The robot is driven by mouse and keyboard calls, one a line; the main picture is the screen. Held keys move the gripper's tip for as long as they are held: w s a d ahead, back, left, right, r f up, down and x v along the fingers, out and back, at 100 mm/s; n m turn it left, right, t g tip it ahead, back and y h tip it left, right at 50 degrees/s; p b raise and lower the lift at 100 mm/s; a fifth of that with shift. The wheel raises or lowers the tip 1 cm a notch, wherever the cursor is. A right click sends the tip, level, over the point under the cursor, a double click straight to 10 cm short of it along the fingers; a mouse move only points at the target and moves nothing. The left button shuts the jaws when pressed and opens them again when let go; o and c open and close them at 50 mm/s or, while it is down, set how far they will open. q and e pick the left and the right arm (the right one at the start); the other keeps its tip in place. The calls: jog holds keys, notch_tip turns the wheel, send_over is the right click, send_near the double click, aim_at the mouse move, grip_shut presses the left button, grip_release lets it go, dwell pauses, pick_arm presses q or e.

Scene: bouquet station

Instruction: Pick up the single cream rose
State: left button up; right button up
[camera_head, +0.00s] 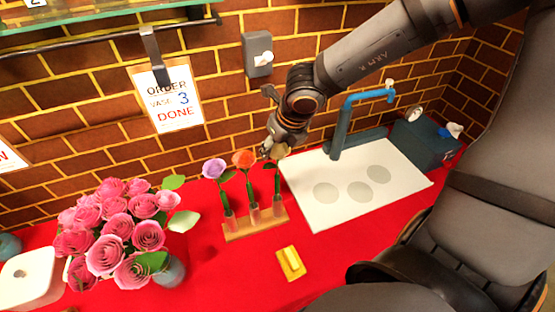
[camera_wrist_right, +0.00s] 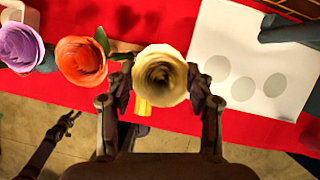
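The cream rose (camera_head: 282,151) stands at the right end of a wooden rack (camera_head: 256,230), its head partly hidden by my right gripper (camera_head: 272,145) in the head view. In the right wrist view I look down into its round bloom (camera_wrist_right: 160,76). The fingers of my right gripper (camera_wrist_right: 160,100) are spread, one on each side of the bloom. A small gap seems to show, but I cannot tell whether they touch it. What looks like my left gripper (camera_wrist_right: 68,121) is at the lower left of the wrist view, away from the roses; its opening is unclear.
An orange rose (camera_head: 243,159) and a purple rose (camera_head: 214,168) stand left of the cream one. A pink bouquet (camera_head: 106,250) is farther left. A white board (camera_head: 312,200) and blue tap (camera_head: 343,125) lie right. A yellow block (camera_head: 291,262) is in front.

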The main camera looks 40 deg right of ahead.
jog(key=c, duration=0.4)
pick_arm(q)
jog(key=shift+w, duration=0.35)
